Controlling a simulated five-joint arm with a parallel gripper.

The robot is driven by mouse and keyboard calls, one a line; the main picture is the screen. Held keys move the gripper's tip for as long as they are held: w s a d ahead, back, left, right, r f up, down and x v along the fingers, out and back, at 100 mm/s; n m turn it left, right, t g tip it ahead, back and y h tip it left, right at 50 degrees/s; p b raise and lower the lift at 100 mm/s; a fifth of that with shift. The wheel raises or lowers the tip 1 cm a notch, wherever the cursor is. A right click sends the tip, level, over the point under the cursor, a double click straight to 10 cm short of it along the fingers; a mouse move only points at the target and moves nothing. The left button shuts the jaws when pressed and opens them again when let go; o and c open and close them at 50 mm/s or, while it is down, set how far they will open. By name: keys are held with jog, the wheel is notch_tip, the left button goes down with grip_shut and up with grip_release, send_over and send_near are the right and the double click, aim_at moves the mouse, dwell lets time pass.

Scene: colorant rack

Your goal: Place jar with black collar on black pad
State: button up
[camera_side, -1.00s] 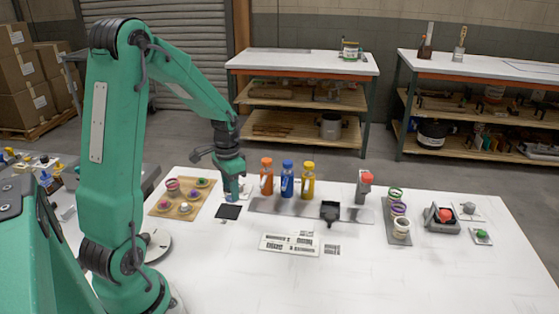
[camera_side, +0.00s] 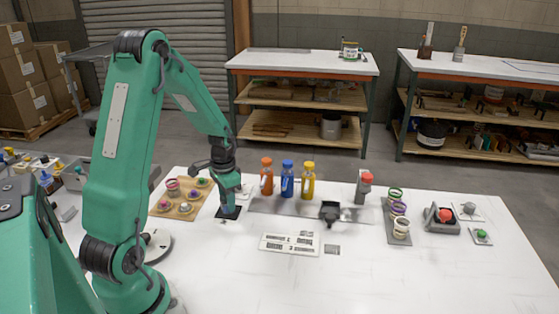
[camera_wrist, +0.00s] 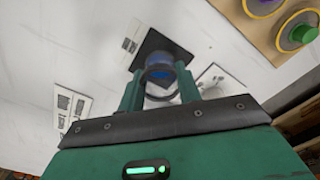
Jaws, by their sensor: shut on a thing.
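My gripper (camera_side: 229,200) is shut on a jar (camera_side: 229,211) and points down over the black pad (camera_side: 219,213). In the wrist view the jar, with a dark collar (camera_wrist: 160,72) and blue inside, stands between the two fingers (camera_wrist: 160,90). The black pad (camera_wrist: 152,42) shows beyond and around it there. The jar looks upright, with its lower end over the pad. I cannot tell whether its base touches the pad. The fingers and the jar hide part of the pad.
A wooden board (camera_side: 168,211) with several coloured jars lies left of the pad. A white printed plate (camera_side: 289,244) lies in front.

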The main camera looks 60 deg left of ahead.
jog(key=shift+f, duration=0.2)
jog(key=o, duration=1)
jog(key=shift+o, duration=0.2)
jog(key=shift+r, duration=0.1)
notch_tip(320, 180, up, 12)
jog(key=shift+r, duration=0.15)
dwell(0.5)
jog(key=s+d+r+t, duration=0.2)
jog(key=s+d+r, duration=0.1)
jog(key=d, duration=0.4)
jog(key=s+d+r+t, duration=0.1)
jog(key=s+d+r, duration=0.2)
jog(key=d, duration=0.5)
jog(key=s+d+r+t, duration=0.2)
jog(key=s+d+r, duration=0.1)
jog(key=d, duration=0.4)
jog(key=shift+s+d+r+t, duration=0.2)
jog(key=shift+d+r+t, duration=0.1)
jog(key=shift+r, duration=0.45)
